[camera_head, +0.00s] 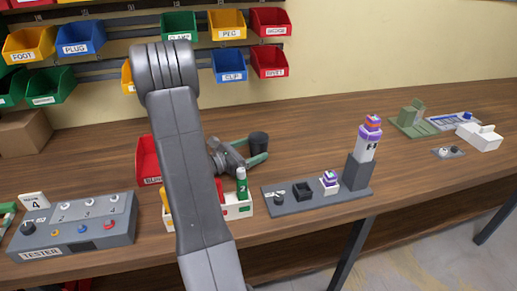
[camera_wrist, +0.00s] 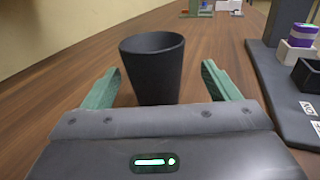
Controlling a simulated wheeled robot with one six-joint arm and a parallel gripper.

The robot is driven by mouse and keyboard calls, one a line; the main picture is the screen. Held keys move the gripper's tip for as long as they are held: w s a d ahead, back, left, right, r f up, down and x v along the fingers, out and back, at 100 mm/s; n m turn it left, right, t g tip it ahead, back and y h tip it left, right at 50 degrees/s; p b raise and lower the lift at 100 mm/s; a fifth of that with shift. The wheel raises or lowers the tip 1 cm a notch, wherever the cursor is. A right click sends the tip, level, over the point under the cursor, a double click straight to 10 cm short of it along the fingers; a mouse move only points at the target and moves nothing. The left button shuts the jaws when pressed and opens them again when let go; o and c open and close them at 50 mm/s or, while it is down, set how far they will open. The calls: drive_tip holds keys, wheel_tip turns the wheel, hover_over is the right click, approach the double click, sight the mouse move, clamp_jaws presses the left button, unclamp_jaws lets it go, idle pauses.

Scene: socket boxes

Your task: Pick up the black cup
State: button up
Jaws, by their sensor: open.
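The black cup (camera_wrist: 152,72) stands upright on the table, straight ahead of my gripper (camera_wrist: 160,88) in the wrist view. Its open top faces up, and its lower part is partly hidden by my gripper's body. The two green fingers are spread wide, one on each side of the cup, with gaps showing between them and its wall. In the head view the cup (camera_head: 258,143) shows at the end of my gripper (camera_head: 252,158), behind my arm. My gripper is open and holds nothing.
A grey board (camera_head: 316,196) with sockets and a purple-and-white stack (camera_head: 368,138) stands right of the cup. A white caddy (camera_head: 239,208) with a green bottle is in front. A red bin (camera_head: 147,160) and grey tester box (camera_head: 75,231) lie left.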

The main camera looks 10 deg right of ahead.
sight(265, 140)
drive_tip(key=shift+w+d+r, duration=0.2)
drive_tip(key=shift+d+r, duration=0.05)
drive_tip(key=shift+d, duration=0.1)
drive_tip(key=x, duration=0.1)
drive_tip(key=p+x, duration=0.1)
drive_tip(key=x, duration=0.1)
drive_tip(key=shift+w+d+r, duration=0.2)
drive_tip(key=shift+w+r, duration=0.1)
drive_tip(key=shift+w+d+p, duration=0.15)
drive_tip(key=shift+d+p, duration=0.15)
drive_tip(key=shift+d, duration=0.1)
drive_tip(key=c, duration=1)
